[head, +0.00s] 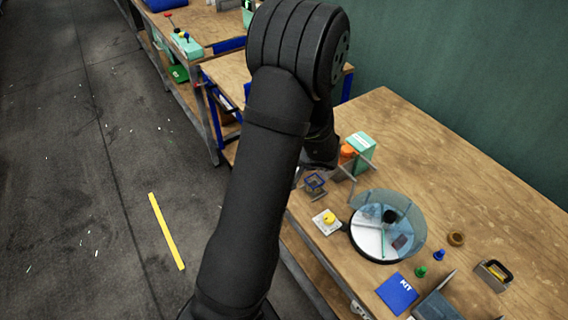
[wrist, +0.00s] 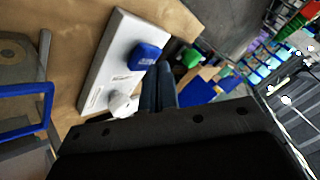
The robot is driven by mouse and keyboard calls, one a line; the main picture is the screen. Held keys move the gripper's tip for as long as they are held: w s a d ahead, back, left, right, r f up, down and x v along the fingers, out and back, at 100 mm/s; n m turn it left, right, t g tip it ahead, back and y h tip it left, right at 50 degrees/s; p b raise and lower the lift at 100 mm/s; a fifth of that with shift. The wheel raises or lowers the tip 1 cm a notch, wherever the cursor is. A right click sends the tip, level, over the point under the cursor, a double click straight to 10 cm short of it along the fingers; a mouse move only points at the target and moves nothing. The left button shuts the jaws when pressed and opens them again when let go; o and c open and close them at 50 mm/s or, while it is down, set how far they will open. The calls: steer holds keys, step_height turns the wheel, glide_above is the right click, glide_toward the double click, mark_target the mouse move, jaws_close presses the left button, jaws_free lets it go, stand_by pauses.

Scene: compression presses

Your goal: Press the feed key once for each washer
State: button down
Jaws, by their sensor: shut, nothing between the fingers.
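In the wrist view my gripper (wrist: 159,76) has its two dark fingers together and holds nothing. Beside the fingers is a white panel (wrist: 108,60) with a blue key (wrist: 144,56) and a white key (wrist: 122,105). The fingertips are near the blue key; I cannot tell whether they touch anything. No lettering is clear enough to name the feed key. A pale plate with a yellow button (head: 329,218) sits near the table's front edge. I cannot clearly make out any washer.
A blue KIT box (head: 397,293) and small pegs lie nearer. The table's far right side is clear. Another bench stands behind.

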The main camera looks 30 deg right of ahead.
steer(key=shift+f, duration=0.5)
stand_by(0.5)
steer(key=shift+r, duration=0.95)
steer(key=shift+r, duration=2.5)
stand_by(0.5)
step_height(320, 180, up, 4)
steer(key=shift+f, duration=0.1)
steer(key=shift+f, duration=0.15)
